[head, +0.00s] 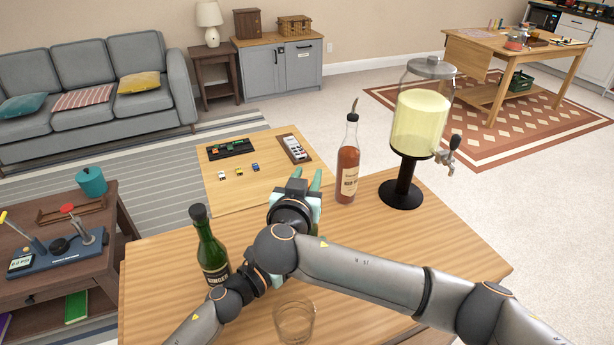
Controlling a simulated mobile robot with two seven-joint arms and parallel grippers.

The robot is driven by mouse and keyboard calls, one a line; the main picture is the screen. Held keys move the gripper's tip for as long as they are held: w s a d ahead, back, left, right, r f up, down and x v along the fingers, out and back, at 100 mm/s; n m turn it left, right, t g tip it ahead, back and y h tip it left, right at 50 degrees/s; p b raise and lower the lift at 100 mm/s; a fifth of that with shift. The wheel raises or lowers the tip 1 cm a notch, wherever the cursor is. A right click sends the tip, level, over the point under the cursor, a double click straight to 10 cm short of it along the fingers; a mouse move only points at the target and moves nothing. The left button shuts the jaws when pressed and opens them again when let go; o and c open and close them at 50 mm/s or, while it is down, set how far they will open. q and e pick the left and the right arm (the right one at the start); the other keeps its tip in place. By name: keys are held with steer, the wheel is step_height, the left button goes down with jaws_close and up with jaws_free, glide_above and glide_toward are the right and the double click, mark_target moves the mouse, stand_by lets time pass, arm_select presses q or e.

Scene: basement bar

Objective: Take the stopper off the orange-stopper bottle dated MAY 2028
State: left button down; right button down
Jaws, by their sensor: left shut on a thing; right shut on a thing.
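No orange stopper and no MAY 2028 date show in the head view. My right gripper (306,182) reaches in from the right over the table's far middle. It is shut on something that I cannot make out. My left gripper (268,276) is lower, close to the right arm's wrist, which covers part of it. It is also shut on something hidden. A green bottle (211,250) with a black cap stands upright just left of my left gripper. A reddish-brown bottle (347,165) with a dark pourer stands upright to the right of my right gripper.
The wooden table (450,258) also holds a drink dispenser (420,125) at the back right and a clear glass (294,322) near the front. A lower table (270,157) with small items adjoins behind. The table's right part is clear apart from my arm.

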steer(key=shift+r, duration=0.2)
stand_by(0.5)
steer(key=shift+r, duration=0.9)
arm_select(q)
jaws_free()
arm_select(e)
step_height(320, 180, up, 4)
stand_by(0.4)
